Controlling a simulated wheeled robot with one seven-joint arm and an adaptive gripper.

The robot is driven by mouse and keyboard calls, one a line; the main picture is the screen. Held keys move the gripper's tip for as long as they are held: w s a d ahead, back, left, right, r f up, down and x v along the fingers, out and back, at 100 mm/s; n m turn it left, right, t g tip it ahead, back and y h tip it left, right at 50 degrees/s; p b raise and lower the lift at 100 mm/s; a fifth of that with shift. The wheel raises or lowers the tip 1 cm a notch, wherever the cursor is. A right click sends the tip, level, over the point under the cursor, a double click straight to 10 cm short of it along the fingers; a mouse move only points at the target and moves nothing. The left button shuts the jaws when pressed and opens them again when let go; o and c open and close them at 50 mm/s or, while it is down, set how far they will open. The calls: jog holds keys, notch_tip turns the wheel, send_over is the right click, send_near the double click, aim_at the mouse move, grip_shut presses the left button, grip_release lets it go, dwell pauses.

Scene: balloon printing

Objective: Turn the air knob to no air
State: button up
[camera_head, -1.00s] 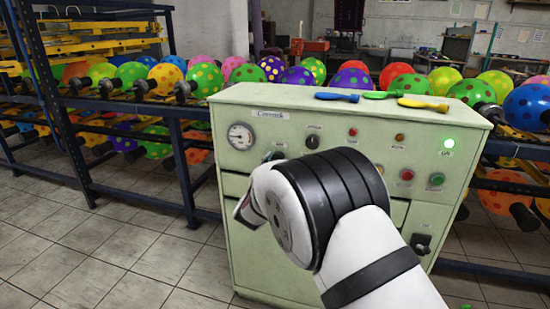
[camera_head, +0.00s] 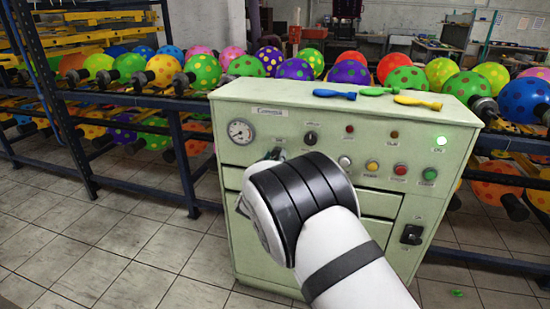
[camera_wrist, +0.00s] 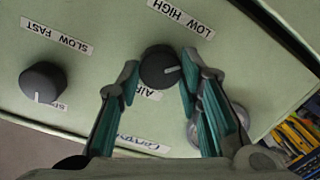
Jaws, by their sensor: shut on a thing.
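The air knob (camera_wrist: 157,62) is a dark round knob on the pale green panel, seen in the wrist view. A white mark on it points toward the right of the picture. An "AIR" label (camera_wrist: 148,92) sits beside it, partly covered by a finger, and a "LOW HIGH" label (camera_wrist: 181,17) lies above. My gripper (camera_wrist: 160,76) has one fingertip on each side of the knob and is shut on it. In the head view my arm hides most of the gripper and the knob.
A second dark knob (camera_wrist: 42,82) with a "SLOW FAST" label stands left in the wrist view. The green cabinet (camera_head: 440,118) carries a gauge (camera_head: 241,131), lamps and buttons, with flat balloons (camera_head: 380,91) on top. Racks of dotted balloons stand behind.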

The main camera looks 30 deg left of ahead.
dwell(0.3)
jog(key=o, duration=1.2)
jog(key=shift+c, duration=0.2)
jog(key=v, duration=1.2)
